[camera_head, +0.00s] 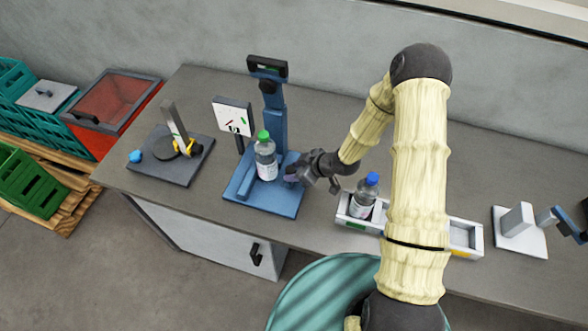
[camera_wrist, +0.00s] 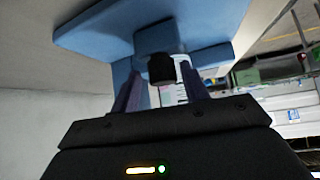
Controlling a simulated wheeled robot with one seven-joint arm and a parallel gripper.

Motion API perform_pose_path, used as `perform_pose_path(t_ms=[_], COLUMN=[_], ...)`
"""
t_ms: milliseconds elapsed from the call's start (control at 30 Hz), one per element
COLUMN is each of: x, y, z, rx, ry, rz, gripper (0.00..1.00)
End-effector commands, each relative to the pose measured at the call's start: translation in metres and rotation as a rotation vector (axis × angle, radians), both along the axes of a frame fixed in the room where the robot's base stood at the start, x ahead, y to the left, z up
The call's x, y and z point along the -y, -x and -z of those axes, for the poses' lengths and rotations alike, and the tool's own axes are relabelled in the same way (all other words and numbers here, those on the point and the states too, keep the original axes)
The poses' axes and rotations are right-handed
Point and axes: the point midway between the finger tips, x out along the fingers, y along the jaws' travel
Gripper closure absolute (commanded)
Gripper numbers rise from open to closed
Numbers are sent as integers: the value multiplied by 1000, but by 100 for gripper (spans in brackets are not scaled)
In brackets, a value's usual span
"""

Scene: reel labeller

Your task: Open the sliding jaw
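A blue fixture (camera_head: 262,198) stands on the worktop with a clear bottle (camera_head: 265,162) with a green cap upright on it. A blue jaw piece lies close beside the bottle; its exact outline is hard to tell in the head view. My gripper (camera_head: 292,177) is at the right side of the fixture, low and pointing left at the bottle. In the wrist view my gripper (camera_wrist: 163,88) has its two fingers apart, with a black knob (camera_wrist: 161,68) showing between and ahead of them. I cannot tell whether the fingers touch the knob. The white bottle label (camera_wrist: 182,82) is partly hidden behind it.
A white tray (camera_head: 474,252) with a blue-capped bottle (camera_head: 364,195) sits right of the fixture, partly behind my arm. A white-based device (camera_head: 519,240) stands far right.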

Motion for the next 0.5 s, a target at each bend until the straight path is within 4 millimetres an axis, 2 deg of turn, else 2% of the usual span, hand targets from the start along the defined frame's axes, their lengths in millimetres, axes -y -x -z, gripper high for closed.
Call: perform_pose_path(t_ms=[333, 500], x=[-2, -1], y=[0, -1], z=[-1, -10], rx=[0, 3], ry=[-5, -4], rz=[-2, -1], gripper=[48, 48])
